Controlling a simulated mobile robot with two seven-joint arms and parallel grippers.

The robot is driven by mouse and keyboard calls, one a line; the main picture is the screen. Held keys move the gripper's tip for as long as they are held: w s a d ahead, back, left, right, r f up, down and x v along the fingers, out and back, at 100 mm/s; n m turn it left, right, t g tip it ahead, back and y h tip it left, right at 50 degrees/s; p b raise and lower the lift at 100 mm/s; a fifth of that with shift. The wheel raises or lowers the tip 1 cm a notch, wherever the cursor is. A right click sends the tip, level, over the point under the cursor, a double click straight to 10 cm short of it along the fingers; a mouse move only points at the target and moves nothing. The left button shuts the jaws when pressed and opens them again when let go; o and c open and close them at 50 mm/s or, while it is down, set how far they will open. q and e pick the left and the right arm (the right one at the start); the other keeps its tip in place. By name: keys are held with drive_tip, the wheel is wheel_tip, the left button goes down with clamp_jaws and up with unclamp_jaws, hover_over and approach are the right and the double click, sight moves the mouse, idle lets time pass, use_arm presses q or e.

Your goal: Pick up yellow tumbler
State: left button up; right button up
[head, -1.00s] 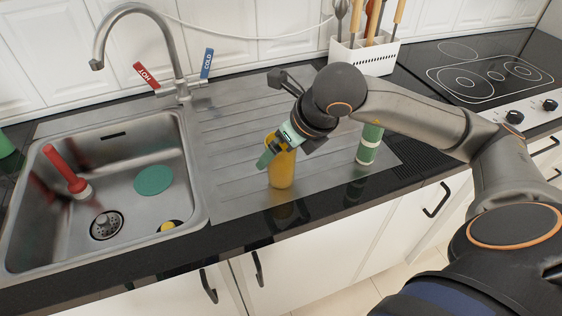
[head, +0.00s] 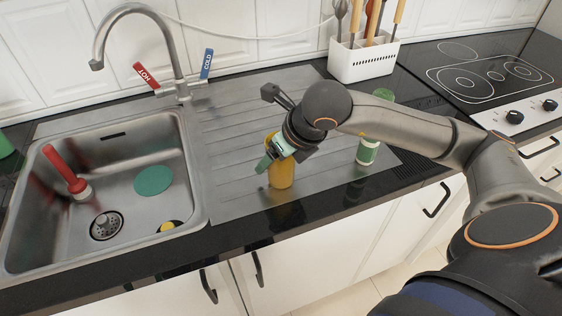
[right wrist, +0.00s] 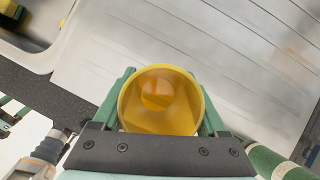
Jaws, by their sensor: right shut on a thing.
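The yellow tumbler (head: 281,174) stands upright on the steel drainboard, right of the sink. My right gripper (head: 268,158) reaches it from above. In the right wrist view the tumbler (right wrist: 160,99) is seen from above, open and empty inside, with green fingers of my right gripper (right wrist: 161,112) on both its sides. The gripper is shut on the tumbler near its rim. The tumbler's upper part is partly hidden by the gripper in the head view.
A green bottle with a white label (head: 367,150) stands close to the right. The sink (head: 190,205) at left holds a red-handled plunger (head: 66,172), a green disc (head: 153,180) and a yellow-black item (head: 169,226). A white utensil holder (head: 362,62) and the hob (head: 490,75) are behind.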

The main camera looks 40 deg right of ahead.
drive_tip(key=c, duration=0.5)
drive_tip(key=shift+o, duration=0.2)
